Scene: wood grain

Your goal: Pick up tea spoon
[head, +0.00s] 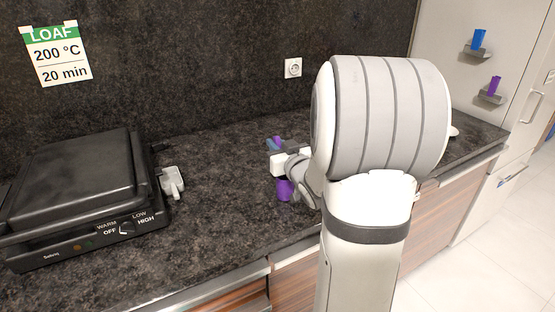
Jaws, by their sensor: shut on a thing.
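My gripper (280,163) is over the counter near the middle of the head view, partly hidden by my own arm. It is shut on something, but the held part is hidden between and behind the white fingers. A small teal and purple piece (273,144) shows just above the fingers. A purple cup-like thing (285,189) shows directly below them. I cannot tell whether these are one thing or separate. No tea spoon can be clearly made out.
A black grill (75,185) stands on the dark counter (215,215) at the left, with a small white thing (172,182) beside it. A blue cup (478,39) and a purple cup (494,86) sit on wall ledges at right.

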